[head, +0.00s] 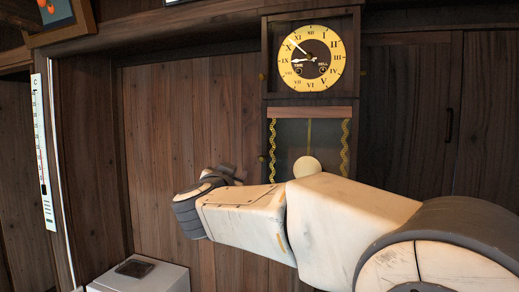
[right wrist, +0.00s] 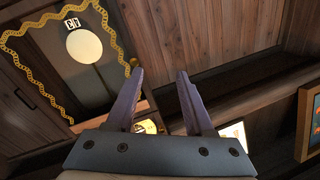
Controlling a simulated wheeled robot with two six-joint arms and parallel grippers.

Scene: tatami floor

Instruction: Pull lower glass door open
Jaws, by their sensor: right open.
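The wall clock has a yellow dial (head: 310,58) above and a lower glass door (head: 290,133) below. The door looks closed, with yellow wavy trim and a round pale pendulum (head: 307,166) behind the glass. A small knob (head: 263,158) sits on its left edge. My right arm crosses in front of the door's lower part and hides it. My right gripper (head: 222,172) is left of the clock, partly hidden by its wrist. In the right wrist view its fingers (right wrist: 159,75) are open and empty, with the glass door (right wrist: 95,80) to their left. My left gripper is out of view.
Brown plank wall (head: 185,130) surrounds the clock, with open space left of it. A pale box (head: 150,280) stands at the lower left. A white thermometer strip (head: 43,150) hangs at far left. A framed picture (right wrist: 308,122) shows in the right wrist view.

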